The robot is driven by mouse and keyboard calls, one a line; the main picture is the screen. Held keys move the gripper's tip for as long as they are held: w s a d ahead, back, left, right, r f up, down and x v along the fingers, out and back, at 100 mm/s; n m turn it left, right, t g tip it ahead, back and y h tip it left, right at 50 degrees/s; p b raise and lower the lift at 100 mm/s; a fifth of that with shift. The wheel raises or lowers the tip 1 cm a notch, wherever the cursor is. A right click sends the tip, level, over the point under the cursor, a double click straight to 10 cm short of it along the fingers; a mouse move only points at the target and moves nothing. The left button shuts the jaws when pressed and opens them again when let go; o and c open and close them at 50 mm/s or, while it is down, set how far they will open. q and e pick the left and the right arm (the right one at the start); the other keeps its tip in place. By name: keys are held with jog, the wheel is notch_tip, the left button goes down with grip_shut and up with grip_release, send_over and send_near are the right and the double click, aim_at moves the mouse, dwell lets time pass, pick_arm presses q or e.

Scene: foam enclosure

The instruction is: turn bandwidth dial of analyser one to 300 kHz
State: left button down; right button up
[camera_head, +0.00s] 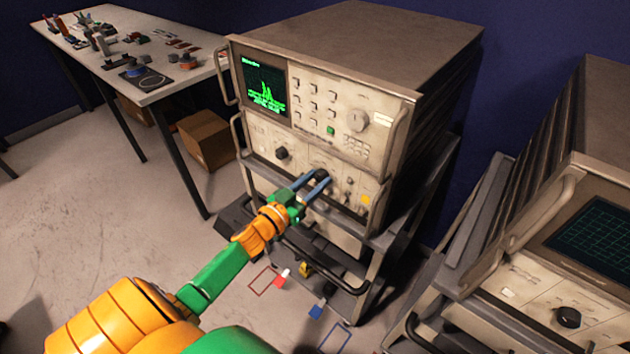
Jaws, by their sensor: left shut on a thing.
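An analyser (330,105) with a green trace on its screen stands on a cart in the middle. Its lower panel has a black dial (282,153) at the left and another dark dial (321,175) near the middle. My left gripper (318,180) reaches the lower panel, its two blue-grey fingers shut on the middle dial and partly hiding it. The panel lettering and the dial's setting are too small to read, so I cannot tell which value it points to. My right gripper is not in view.
A second analyser (590,225) with a black dial (568,317) stands on a cart at the right. Handles flank the panels. The left floor is clear.

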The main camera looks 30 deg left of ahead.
pick_arm(q)
jog(key=m, duration=0.6)
jog(key=shift+m, duration=0.3)
dwell(0.4)
jog(key=shift+c, duration=2.2)
grip_release()
jog(key=s, duration=0.7)
jog(key=shift+a+b, duration=0.25)
jog(key=shift+b, duration=0.15)
